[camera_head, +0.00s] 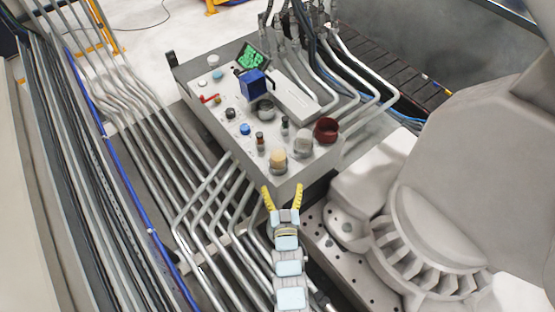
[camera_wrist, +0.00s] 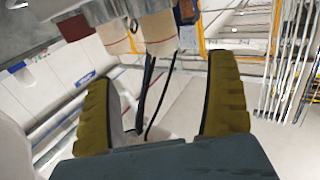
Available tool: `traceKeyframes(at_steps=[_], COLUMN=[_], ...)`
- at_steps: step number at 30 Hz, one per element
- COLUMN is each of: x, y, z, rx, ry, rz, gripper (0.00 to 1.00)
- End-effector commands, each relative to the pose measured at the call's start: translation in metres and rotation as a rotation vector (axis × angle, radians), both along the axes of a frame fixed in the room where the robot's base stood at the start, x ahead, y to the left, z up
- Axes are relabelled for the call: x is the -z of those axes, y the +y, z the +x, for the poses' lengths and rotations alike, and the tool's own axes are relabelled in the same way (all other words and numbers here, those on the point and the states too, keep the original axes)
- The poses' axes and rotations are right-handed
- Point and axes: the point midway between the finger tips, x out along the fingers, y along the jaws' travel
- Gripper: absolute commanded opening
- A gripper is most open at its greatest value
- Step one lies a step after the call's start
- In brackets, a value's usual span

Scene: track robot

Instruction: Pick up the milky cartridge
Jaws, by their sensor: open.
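Two pale cylinders stand at the near corner of the grey block in the head view: a whitish one (camera_head: 303,145) and a cream one with a yellowish top (camera_head: 278,162). The whitish one looks most like the milky cartridge, but I cannot be sure which it is. Two pale cylinders also show at the top of the wrist view, one to the left (camera_wrist: 113,36) and one nearer the middle (camera_wrist: 159,35). My gripper (camera_head: 283,191) has its yellow fingers spread, empty, just in front of the block's near corner. Both fingers also show in the wrist view (camera_wrist: 160,75), with nothing between them.
A dark red cup (camera_head: 326,130) stands beside the whitish cylinder. Small bottles (camera_head: 260,142), a blue box (camera_head: 252,84) and a green-filled tray (camera_head: 250,58) share the block's top (camera_head: 215,105). Metal pipes (camera_head: 205,205) run along its left side and bend over its back right.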

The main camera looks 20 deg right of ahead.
Motion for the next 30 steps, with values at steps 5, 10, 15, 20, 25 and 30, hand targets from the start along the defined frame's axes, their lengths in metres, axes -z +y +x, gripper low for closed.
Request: traceKeyframes(at_steps=[5,10,15,20,25,30], x=[0.002,0.000,0.002,0.001,0.001,0.002], y=[-0.006,-0.012,-0.018,-0.021,-0.022,-0.024], z=[0.020,0.039,0.056,0.068,0.072,0.078], rx=[0.000,0.000,0.000,0.000,0.000,0.000], ry=[0.002,-0.002,0.002,0.001,0.001,0.001], rz=[0.001,-0.001,0.001,0.000,0.000,0.000], gripper=[0.88,0.88,0.88,0.88,0.88,0.88])
